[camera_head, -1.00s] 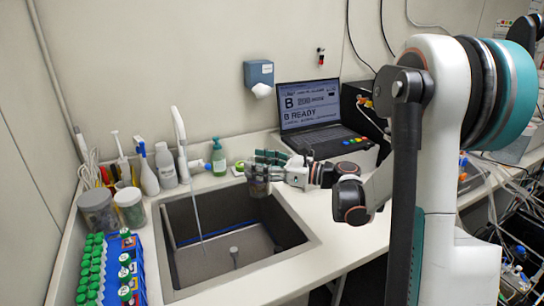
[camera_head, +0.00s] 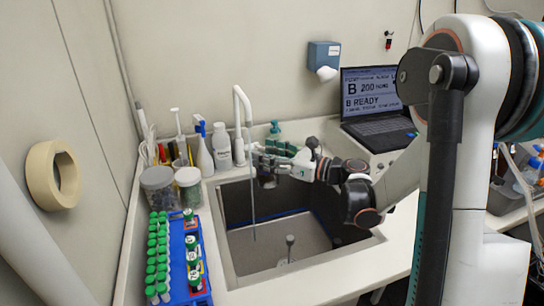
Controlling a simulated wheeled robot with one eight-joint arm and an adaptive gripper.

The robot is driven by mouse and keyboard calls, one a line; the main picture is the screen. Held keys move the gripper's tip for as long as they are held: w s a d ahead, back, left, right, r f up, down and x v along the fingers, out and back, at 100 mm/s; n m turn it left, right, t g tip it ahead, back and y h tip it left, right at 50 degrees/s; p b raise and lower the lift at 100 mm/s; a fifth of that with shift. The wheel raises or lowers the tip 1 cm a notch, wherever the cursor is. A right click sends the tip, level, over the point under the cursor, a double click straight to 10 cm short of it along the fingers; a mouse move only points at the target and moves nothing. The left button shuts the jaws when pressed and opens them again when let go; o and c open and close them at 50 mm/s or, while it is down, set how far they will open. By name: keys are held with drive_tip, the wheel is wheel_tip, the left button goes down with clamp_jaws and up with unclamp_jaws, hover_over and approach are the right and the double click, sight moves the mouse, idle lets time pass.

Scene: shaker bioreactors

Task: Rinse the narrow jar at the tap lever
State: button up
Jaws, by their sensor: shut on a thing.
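My gripper (camera_head: 263,165) is over the back of the sink, close to the tap, shut on a small dark jar (camera_head: 267,182). The fingers hide most of the jar, and I cannot tell how full it is. The white tap (camera_head: 240,125) stands behind the sink with its neck curving forward. A thin, pale stream (camera_head: 253,215) hangs from its spout down into the sink (camera_head: 228,283). In the picture the stream passes just left of the jar; I cannot tell whether they touch. I cannot make out the tap lever clearly.
A blue rack (camera_head: 205,265) of green-capped tubes stands left of the sink. Two lidded tubs (camera_head: 158,185), a white bottle (camera_head: 221,147) and a green pump bottle (camera_head: 274,133) stand behind. A laptop (camera_head: 375,105) reading "B READY" is at the right.

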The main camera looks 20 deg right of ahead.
drive_tip(key=w+a+f+b, duration=0.1)
drive_tip(key=w+a+f, duration=0.1)
drive_tip(key=w, duration=0.8)
drive_tip(key=shift+w+a, duration=0.25)
drive_tip(key=shift+a, duration=0.05)
drive_tip(key=shift+d+f, duration=0.1)
idle(0.7)
drive_tip(key=shift+w+d, duration=0.2)
drive_tip(key=shift+d, duration=0.3)
drive_tip(key=shift+a, duration=0.15)
drive_tip(key=shift+s+a, duration=0.15)
drive_tip(key=shift+a, duration=0.35)
drive_tip(key=shift+d+b, duration=0.15)
drive_tip(key=shift+b, duration=0.15)
drive_tip(key=shift+d, duration=0.5)
